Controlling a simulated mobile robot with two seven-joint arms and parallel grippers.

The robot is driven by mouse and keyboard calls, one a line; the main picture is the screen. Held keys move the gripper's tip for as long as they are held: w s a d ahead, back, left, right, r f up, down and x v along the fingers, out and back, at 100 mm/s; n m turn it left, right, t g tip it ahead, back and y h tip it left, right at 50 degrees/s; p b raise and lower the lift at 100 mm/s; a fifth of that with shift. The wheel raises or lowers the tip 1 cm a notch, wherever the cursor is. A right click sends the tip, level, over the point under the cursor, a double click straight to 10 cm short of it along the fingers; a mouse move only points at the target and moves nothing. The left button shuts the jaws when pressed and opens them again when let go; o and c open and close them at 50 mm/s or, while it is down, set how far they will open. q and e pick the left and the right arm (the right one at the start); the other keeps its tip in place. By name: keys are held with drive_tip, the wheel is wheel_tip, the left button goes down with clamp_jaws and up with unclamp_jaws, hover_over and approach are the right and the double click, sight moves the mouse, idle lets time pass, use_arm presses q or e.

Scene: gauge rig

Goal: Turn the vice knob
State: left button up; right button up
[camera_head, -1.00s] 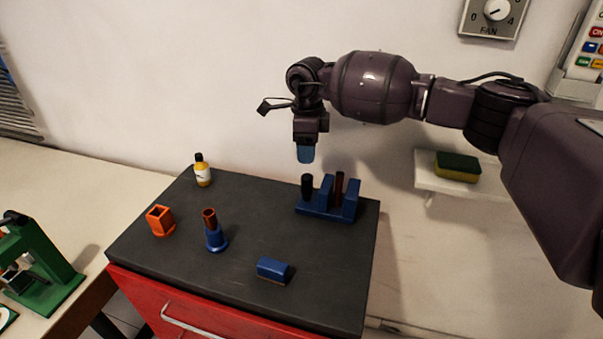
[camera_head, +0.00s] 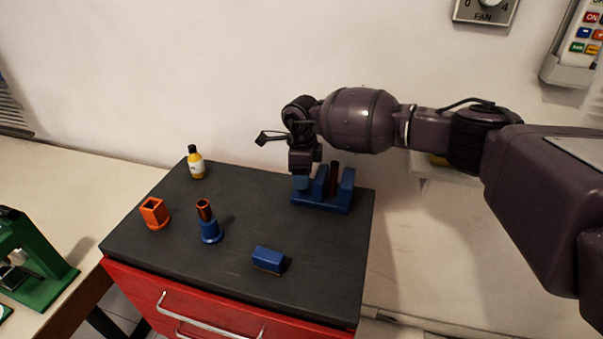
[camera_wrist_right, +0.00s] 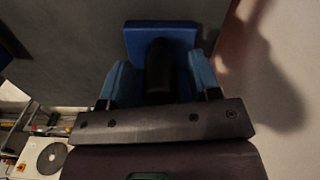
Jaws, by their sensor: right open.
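The blue vice (camera_head: 346,186) stands at the back right of the dark cabinet top. A dark red rod (camera_head: 333,172) stands upright between its jaws. My right gripper (camera_head: 301,182) points down at the vice's left end, with its blue fingertips where the knob is. They hide the black knob in the head view. In the right wrist view, the black knob (camera_wrist_right: 158,68) shows between the two open blue fingers (camera_wrist_right: 160,80), and a blue part of the vice (camera_wrist_right: 160,35) lies beyond it. I cannot tell whether the fingers touch the knob. My left gripper is out of view.
On the dark cabinet top (camera_head: 160,258) are a yellow bottle (camera_head: 197,166), an orange square holder (camera_head: 154,213), a blue stand with a red-brown tube (camera_head: 210,230) and a blue block (camera_head: 268,259). A green device (camera_head: 35,265) is at the left. The wall is close behind.

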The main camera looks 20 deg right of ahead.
drive_tip(key=c, duration=0.9)
